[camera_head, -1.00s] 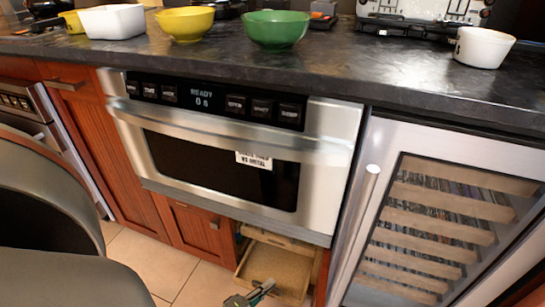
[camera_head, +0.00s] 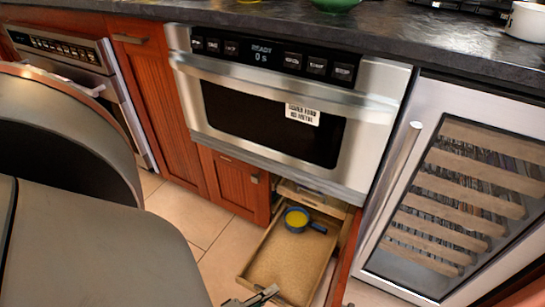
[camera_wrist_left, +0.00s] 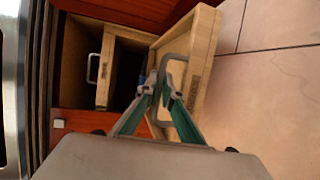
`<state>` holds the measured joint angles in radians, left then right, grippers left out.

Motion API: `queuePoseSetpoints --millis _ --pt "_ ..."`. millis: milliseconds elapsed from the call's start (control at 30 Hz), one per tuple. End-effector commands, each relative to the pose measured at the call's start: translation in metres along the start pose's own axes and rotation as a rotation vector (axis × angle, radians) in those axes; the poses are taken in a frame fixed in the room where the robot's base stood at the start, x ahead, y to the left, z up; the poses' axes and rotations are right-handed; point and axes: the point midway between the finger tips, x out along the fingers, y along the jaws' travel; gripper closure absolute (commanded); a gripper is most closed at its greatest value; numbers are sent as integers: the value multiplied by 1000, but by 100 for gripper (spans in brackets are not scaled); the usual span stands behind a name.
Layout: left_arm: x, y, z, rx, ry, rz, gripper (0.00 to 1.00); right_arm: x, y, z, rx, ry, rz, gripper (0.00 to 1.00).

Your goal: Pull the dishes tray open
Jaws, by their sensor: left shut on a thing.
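The dishes tray (camera_head: 290,262) is a light wooden pull-out tray under the microwave. It stands well out of the cabinet, and a blue pan (camera_head: 320,228) with a yellow inside sits near its back. My left gripper (camera_head: 262,297) is at the tray's front edge, low in the head view. In the left wrist view, the tray (camera_wrist_left: 201,50) shows at an angle, and my left gripper (camera_wrist_left: 163,82) is shut on its grey handle (camera_wrist_left: 178,60). My right gripper is in neither view.
A second wooden drawer (camera_wrist_left: 107,68) with its own handle sits inside the cabinet. The microwave (camera_head: 290,110) is above the tray, and a wine cooler (camera_head: 450,190) stands to the right. Tiled floor (camera_head: 195,205) lies to the left of the tray.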

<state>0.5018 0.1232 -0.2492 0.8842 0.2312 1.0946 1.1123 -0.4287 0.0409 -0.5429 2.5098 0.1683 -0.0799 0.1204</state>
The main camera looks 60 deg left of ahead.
Motion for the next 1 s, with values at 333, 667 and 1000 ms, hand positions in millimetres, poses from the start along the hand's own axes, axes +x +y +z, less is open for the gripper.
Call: queuePoseSetpoints --millis 333,667,1000 --pt "-2 0 0 -1 2 2 100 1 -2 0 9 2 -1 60" --pt "-2 0 0 -1 2 2 86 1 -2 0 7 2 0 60" --pt "-3 4 1 -2 2 3 86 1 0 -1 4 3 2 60"
